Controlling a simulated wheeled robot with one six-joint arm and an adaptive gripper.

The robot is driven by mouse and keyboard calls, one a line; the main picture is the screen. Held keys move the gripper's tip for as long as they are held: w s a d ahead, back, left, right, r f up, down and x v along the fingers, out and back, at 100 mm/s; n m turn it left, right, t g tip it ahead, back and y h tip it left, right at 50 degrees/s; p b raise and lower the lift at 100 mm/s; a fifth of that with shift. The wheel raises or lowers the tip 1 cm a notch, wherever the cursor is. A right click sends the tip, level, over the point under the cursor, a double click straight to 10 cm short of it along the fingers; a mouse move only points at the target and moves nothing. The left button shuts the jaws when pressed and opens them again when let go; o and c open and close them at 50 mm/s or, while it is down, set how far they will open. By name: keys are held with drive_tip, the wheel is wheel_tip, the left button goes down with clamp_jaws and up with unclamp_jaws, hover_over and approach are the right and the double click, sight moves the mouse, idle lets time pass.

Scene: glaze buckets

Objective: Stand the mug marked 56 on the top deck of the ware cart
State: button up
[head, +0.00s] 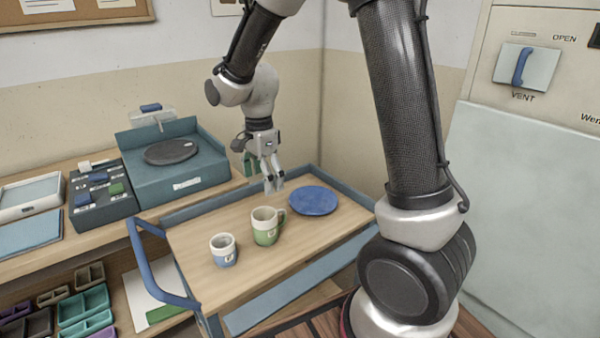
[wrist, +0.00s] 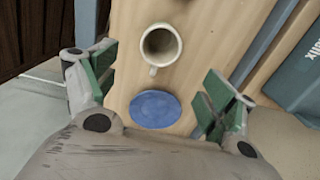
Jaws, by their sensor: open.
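The ware cart (head: 190,245) has a wooden top deck with a blue rail. A cream and green mug (head: 267,226) stands upright on this deck, its handle to the right; it bears a small mark too small to read. A smaller cream and blue cup (head: 224,250) stands left of it, also with an unreadable mark. I cannot tell which is 56. My gripper (head: 273,186) is open and empty above the deck, behind the green mug. In the wrist view, a cream mug (wrist: 160,45) shows from above, beyond the open fingers of my gripper (wrist: 157,88).
A blue plate (head: 314,200) lies on the deck right of the mug; it also shows in the wrist view (wrist: 155,109). A teal scale-like unit (head: 185,180) and a dark block with small pieces (head: 100,205) stand on the left bench. The deck's front right is clear.

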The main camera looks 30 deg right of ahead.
drive_tip(key=s+d+r+n+t, duration=0.2)
drive_tip(key=s+d+r+n, duration=0.5)
drive_tip(key=s+d+r, duration=0.3)
drive_tip(key=s+d+r+n+t, duration=0.1)
drive_tip(key=s+d+r+n, duration=0.1)
drive_tip(key=s+n, duration=0.2)
drive_tip(key=s+d+r+n+t, duration=0.1)
drive_tip(key=s+d+r+n, duration=0.1)
drive_tip(key=s, duration=0.6)
drive_tip(key=r+n, duration=0.1)
drive_tip(key=n, duration=0.1)
drive_tip(key=shift+d+n, duration=0.2)
drive_tip(key=shift+n, duration=0.2)
